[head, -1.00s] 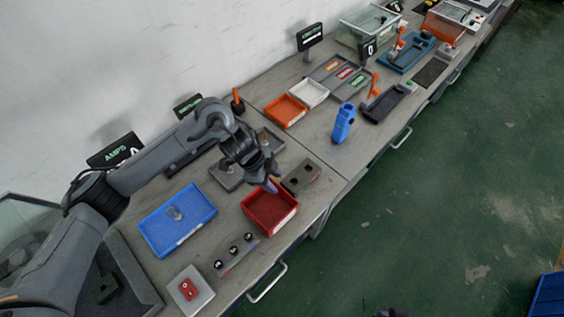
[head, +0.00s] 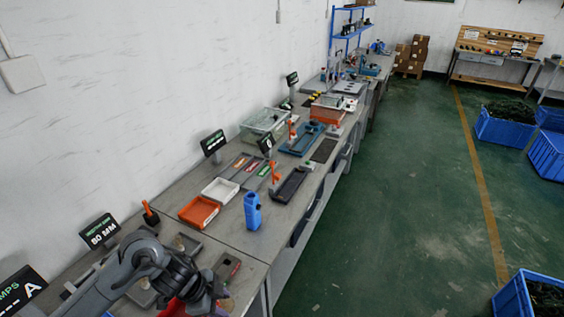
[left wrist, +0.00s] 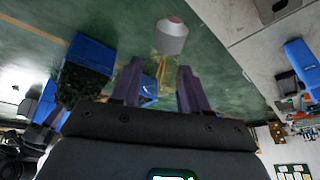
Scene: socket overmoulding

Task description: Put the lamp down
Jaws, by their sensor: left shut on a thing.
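The lamp (left wrist: 171,40) shows in the left wrist view as a pale grey, blunt cylinder with a pinkish end face and thin tan leads. My left gripper (left wrist: 157,76) has its two dark fingers on either side of those leads, and it is shut on the lamp. In the head view my left gripper (head: 216,296) is low in the picture, by the red tray (head: 172,308), which the arm partly hides. I cannot make out the lamp clearly there. My right gripper is in neither view.
A grey block with holes (head: 228,267) lies close behind my gripper. An orange tray (head: 199,212), a white tray (head: 220,190) and a blue upright holder (head: 252,211) stand further along the bench. The green floor (head: 400,210) lies right of the bench edge.

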